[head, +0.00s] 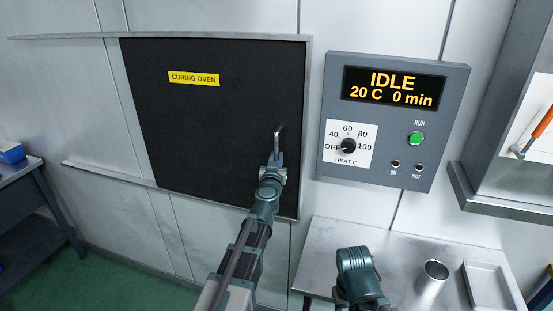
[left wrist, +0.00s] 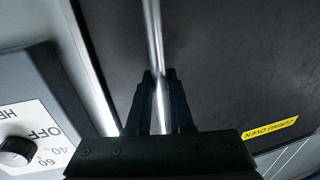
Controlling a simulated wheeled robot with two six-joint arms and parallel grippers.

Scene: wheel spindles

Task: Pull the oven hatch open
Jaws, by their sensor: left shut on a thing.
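The oven hatch (head: 215,120) is a dark panel with a yellow CURING OVEN label, set in the pale wall. No opening shows at its edges. Its upright metal bar handle (head: 279,140) is near the right edge. My left gripper (head: 276,160) is shut on the lower part of this handle. In the left wrist view the handle (left wrist: 154,40) runs between the two dark fingers (left wrist: 160,95), with the dark hatch behind. Part of my right arm shows low in the head view, but its gripper cannot be made out.
Metal rails (head: 60,37) run left from the hatch's top and bottom. A grey control box (head: 395,120) reading IDLE is close on the right. Below it a table (head: 330,240) bears a metal cup (head: 432,278) and a tray (head: 490,285). A shelf (head: 490,195) is far right.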

